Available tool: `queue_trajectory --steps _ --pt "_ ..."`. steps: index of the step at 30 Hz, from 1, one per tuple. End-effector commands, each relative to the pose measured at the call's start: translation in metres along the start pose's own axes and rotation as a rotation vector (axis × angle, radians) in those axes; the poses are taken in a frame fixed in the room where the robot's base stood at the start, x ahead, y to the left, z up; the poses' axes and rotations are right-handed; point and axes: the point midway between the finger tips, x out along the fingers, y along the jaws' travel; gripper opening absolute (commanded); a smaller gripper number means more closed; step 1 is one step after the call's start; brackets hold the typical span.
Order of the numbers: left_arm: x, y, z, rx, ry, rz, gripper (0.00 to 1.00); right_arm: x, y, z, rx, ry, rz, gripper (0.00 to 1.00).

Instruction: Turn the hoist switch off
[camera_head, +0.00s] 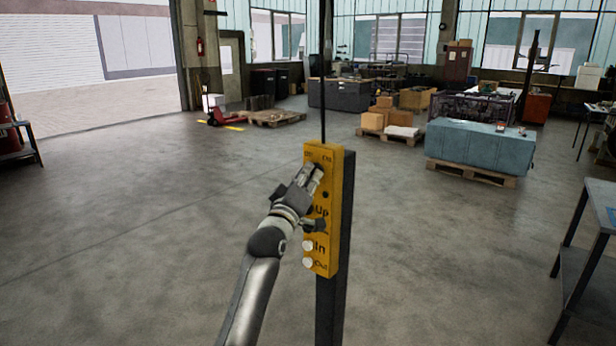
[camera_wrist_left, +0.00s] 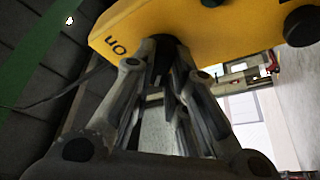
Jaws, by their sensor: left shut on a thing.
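The yellow hoist control box (camera_head: 328,226) is mounted on a dark upright post in the middle of the head view. It has "On" lettering at its top and "Up", "In" and "Out" labels below. My left gripper (camera_head: 317,168) is at the upper part of the box face and covers the switch there. In the left wrist view, the fingers (camera_wrist_left: 162,46) are closed on the dark hoist switch beside the "On" lettering on the yellow box (camera_wrist_left: 205,30). The switch is mostly hidden by the fingers, so its exact angle is unclear. My right gripper is not in view.
White buttons (camera_head: 308,245) sit low on the box. A cable rises from its top. A blue-grey covered crate (camera_head: 480,145) on a pallet stands behind to the right. A metal table (camera_head: 595,230) is at the right edge. The floor around the post is clear.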

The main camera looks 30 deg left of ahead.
Motion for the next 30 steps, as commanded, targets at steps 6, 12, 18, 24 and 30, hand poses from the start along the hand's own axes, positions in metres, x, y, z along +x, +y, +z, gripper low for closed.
queue_trajectory --steps 6,12,18,24,30 --pt "0.002 0.007 -0.011 0.003 0.021 0.014 0.21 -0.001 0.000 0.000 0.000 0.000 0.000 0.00" --pt "0.002 0.006 -0.009 0.002 0.019 0.013 0.36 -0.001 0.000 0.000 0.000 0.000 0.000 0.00" --pt "0.001 0.004 -0.005 0.001 0.010 0.008 0.36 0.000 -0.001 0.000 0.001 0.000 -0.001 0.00" --pt "-0.004 0.003 -0.003 0.000 0.008 0.007 0.36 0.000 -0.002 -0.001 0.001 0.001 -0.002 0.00" --pt "-0.030 0.002 -0.003 0.001 0.008 0.006 0.36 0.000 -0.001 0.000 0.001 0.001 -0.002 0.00"
